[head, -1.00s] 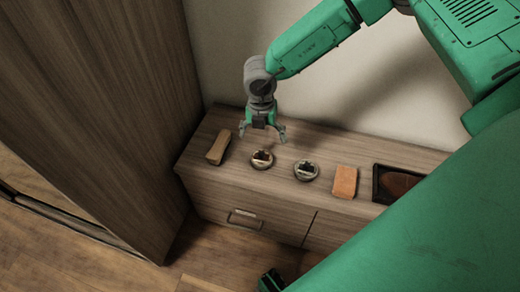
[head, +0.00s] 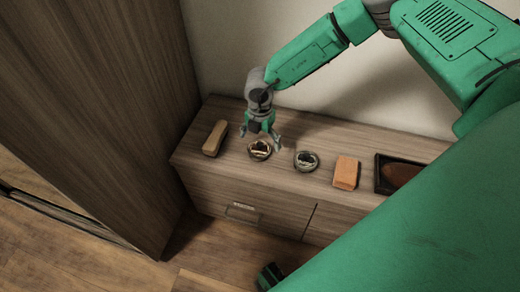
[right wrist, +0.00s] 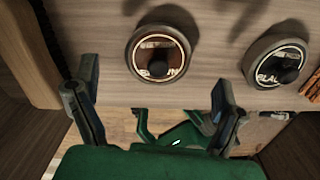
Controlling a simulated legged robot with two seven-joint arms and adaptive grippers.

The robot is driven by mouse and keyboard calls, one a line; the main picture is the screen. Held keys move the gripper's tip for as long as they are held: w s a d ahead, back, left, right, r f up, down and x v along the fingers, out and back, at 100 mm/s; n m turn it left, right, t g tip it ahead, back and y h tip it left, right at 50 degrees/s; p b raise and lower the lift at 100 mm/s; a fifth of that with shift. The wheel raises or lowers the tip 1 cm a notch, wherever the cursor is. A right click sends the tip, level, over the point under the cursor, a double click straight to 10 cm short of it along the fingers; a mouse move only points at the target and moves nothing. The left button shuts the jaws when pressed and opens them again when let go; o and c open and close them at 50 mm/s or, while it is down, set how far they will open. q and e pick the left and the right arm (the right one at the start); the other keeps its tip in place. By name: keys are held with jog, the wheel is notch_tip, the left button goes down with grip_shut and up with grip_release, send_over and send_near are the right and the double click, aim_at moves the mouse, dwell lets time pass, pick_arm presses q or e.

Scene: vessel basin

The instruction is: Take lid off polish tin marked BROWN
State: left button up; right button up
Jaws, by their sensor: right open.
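The polish tin marked BROWN (head: 259,151) is a round tin with a dark, pale-edged label and a dark knob on its lid. It stands flat on the wooden cabinet top, lid on. In the right wrist view the BROWN tin (right wrist: 158,50) lies ahead of the fingers, its lettering partly hidden by the knob. My right gripper (head: 260,137) is open and empty just behind and above this tin, apart from it. Its two spread fingers also show in the right wrist view (right wrist: 150,98).
A similar tin marked BLACK (right wrist: 275,62) stands close to the right, also in the head view (head: 306,161). A brush (head: 214,138) lies left, an orange block (head: 345,173) and a dark tray (head: 379,177) with a brown item lie right. A wall rises behind; a tall wooden panel (head: 100,110) stands left.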

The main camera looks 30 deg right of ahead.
aim_at(259, 144)
notch_tip(259, 144, down, 3)
jog(key=shift+w+a+b, duration=0.1)
jog(key=shift+a+b, duration=0.05)
jog(key=shift+b, duration=0.2)
jog(key=shift+r, duration=0.1)
jog(key=shift+c, duration=0.5)
jog(key=c, duration=0.9)
